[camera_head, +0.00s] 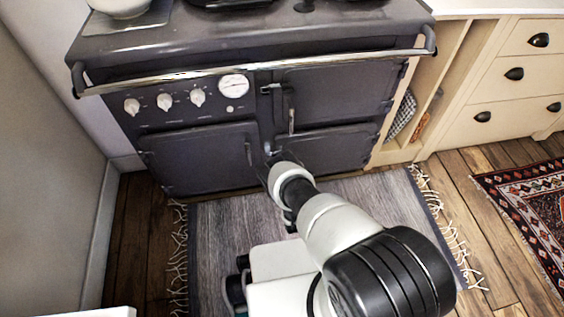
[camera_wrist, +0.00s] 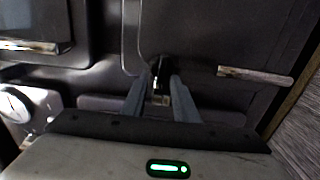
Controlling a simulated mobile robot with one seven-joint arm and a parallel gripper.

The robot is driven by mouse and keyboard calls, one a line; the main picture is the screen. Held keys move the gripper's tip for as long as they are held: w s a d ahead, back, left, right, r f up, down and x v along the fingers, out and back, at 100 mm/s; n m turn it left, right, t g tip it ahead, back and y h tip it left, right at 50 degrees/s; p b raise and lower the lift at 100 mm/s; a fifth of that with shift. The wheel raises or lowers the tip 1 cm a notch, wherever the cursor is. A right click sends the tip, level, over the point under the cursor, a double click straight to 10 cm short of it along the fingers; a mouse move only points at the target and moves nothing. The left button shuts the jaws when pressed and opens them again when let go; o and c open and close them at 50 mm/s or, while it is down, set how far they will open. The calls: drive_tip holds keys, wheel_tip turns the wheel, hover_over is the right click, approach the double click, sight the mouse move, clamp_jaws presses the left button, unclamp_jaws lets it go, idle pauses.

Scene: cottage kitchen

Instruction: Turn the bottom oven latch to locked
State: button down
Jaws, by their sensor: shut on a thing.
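The dark cast range oven (camera_head: 200,155) stands ahead against the wall. The bottom oven latch (camera_wrist: 159,82) is a small dark piece with a pale metal end on the oven front. In the wrist view, both fingers of my gripper (camera_wrist: 160,88) are closed around it, one on each side. In the head view, my gripper (camera_head: 272,160) reaches the gap between the left door and the lower right door (camera_head: 325,148). My arm and wrist hide much of the latch there. The lower right door looks shut.
The upper latch (camera_head: 271,89) sits beside the upper right door (camera_head: 335,95). A chrome rail (camera_head: 250,68) runs across the oven front above the knobs (camera_head: 165,101) and dial (camera_head: 233,85). A pale metal handle (camera_wrist: 255,76) lies right of my fingers. A grey rug (camera_head: 220,215) covers the floor.

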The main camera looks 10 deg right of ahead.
drive_tip(key=shift+w+d+r, duration=0.1)
drive_tip(key=shift+d, duration=0.05)
idle(0.3)
drive_tip(key=c, duration=1.4)
unclamp_jaws()
